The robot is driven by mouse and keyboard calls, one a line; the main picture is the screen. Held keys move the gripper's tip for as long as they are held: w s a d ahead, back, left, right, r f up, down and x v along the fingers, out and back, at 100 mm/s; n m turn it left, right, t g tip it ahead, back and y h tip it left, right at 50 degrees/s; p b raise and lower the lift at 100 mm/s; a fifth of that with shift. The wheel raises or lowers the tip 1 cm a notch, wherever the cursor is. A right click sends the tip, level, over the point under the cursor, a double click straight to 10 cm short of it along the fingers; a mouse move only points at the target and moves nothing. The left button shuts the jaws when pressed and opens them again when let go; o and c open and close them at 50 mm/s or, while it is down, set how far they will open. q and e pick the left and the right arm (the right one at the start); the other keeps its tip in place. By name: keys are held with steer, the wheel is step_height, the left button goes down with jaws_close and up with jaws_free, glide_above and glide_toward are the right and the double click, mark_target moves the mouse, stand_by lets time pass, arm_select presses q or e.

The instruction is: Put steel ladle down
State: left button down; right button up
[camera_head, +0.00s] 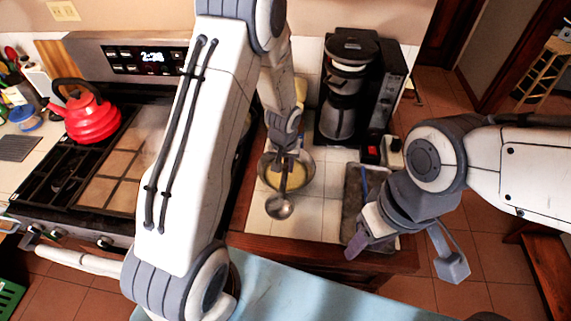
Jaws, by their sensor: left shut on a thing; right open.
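The steel ladle (280,207) has its round cup over the white tiled counter, just in front of a metal bowl (308,183) with yellow contents. Its handle runs up across the bowl to my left gripper (286,157), which is shut on it. From this view I cannot tell whether the ladle's cup touches the tiles. My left arm crosses the middle of the view and hides part of the stove and counter. My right gripper (404,256) is open and empty at the counter's front right, its fingers wide apart.
A dark tray (354,188) lies on the counter right of the bowl, partly hidden by my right gripper. A black coffee maker (350,85) stands behind. A red kettle (92,118) sits on the stove (40,172) at left. Bare tiles (322,205) show between bowl and tray.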

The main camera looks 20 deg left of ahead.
mark_target(284, 174)
arm_select(q)
steer(key=shift+f+b, duration=0.35)
steer(key=shift+b, duration=0.05)
steer(key=c, duration=0.7)
jaws_free()
steer(key=shift+r, duration=0.15)
steer(key=shift+r+p, duration=0.3)
steer(key=shift+p, duration=0.15)
step_height(284, 174, up, 11)
steer(key=s+b, duration=0.2)
steer(key=s+d+r+m, duration=0.4)
steer(key=s+d+r, duration=0.2)
steer(key=s+d, duration=0.35)
steer(key=s+d+m, duration=0.1)
steer(key=s+m, duration=0.1)
steer(key=s, duration=0.3)
steer(key=s+d+r+m+g+h, duration=0.1)
steer(key=s+m, duration=0.1)
steer(key=s, duration=0.3)
steer(key=s+d+r+m, duration=0.1)
steer(key=s, duration=0.4)
steer(key=shift+s+d+r+m+g, duration=0.1)
steer(key=shift+d+r+m+g, duration=0.1)
steer(key=shift+d+m+g, duration=0.2)
